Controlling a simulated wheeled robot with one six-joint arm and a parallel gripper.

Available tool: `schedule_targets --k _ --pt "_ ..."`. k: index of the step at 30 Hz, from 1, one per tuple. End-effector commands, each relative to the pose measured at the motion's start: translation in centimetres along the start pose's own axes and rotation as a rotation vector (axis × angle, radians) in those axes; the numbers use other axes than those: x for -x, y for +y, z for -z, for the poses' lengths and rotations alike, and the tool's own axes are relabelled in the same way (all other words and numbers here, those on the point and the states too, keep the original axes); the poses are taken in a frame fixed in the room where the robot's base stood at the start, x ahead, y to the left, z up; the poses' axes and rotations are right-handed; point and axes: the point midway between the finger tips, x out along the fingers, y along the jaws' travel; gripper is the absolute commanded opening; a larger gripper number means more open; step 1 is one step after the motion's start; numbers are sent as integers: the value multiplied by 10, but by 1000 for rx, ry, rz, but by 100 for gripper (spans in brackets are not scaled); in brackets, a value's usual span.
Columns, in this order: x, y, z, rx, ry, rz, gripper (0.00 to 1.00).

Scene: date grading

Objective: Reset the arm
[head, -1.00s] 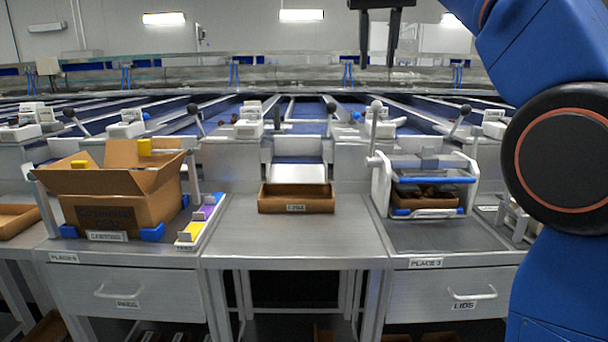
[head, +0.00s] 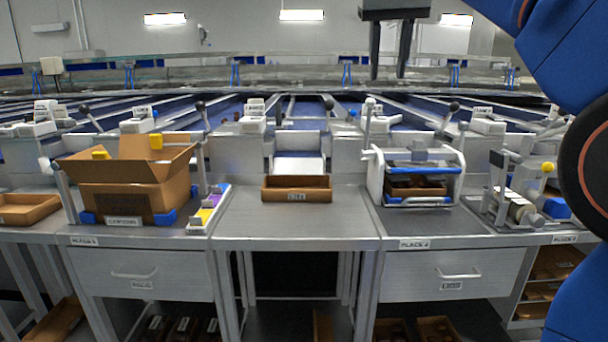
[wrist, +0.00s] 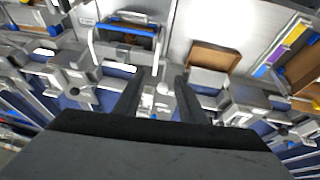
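My gripper (head: 390,65) hangs at the top of the head view, right of centre, high above the benches and sorting lanes. Its two dark fingers point down and stand apart with nothing between them. In the wrist view my gripper (wrist: 158,95) also shows open and empty, with lanes and bench far beyond it. My blue arm fills the right edge of the head view.
An open cardboard box (head: 126,200) stands on the left bench. A brown tray (head: 296,189) sits on the middle bench. A white-framed press (head: 416,172) and a roller device (head: 520,207) stand to the right. The middle bench front is clear.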

Motion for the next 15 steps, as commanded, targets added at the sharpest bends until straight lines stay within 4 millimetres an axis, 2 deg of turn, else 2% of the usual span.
schedule_targets --k 8,15 --pt "-24 21 -42 11 -1 8 37" --pt "-70 44 -113 19 2 24 37"
